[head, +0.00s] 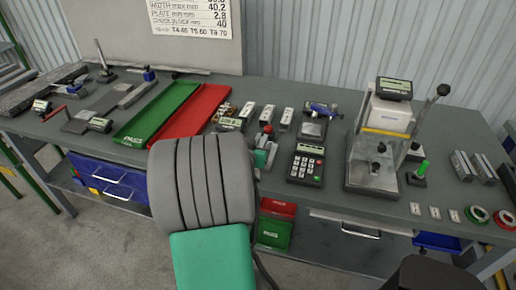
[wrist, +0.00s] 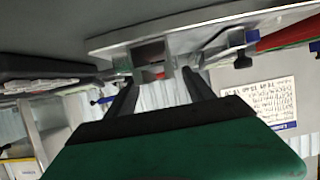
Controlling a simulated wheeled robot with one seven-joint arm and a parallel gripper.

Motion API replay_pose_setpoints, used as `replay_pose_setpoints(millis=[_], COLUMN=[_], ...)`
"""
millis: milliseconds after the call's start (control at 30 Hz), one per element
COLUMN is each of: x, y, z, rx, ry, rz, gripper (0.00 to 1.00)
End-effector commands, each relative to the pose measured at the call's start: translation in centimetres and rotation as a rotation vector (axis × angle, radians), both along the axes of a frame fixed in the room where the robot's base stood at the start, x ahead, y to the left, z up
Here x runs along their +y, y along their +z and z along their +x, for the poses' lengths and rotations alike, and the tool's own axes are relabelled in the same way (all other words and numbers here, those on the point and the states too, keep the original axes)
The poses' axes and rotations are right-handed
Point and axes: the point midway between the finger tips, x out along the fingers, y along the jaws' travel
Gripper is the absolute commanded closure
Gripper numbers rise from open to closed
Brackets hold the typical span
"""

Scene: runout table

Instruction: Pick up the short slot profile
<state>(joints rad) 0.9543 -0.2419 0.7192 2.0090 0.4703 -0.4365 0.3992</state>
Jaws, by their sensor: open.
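In the wrist view my gripper (wrist: 162,78) is open, with two dark fingers spread apart. A grey, square-edged metal piece (wrist: 150,54) with an opening in its end shows between and beyond the fingertips. I cannot tell whether it is the short slot profile, or whether the fingers touch it. In the head view my grey and green arm links hide the gripper and part of the bench front. I cannot make out which piece is the short slot profile.
The bench (head: 345,205) is crowded. A green tray (head: 157,115) and a red tray (head: 196,112) lie left of centre. Red and green rings (head: 479,214) lie near the right front edge.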

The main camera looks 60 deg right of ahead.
Motion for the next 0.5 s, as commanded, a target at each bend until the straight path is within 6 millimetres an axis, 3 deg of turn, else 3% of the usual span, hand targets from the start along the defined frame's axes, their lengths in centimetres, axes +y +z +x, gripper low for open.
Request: replay_pose_setpoints(millis=[167,500], x=[0.02,0.05], y=[0.02,0.03], z=[0.04,0.05], rx=[-0.001,0.000], ry=[0.001,0.001], rz=[-0.001,0.000], gripper=[0.39,0.67])
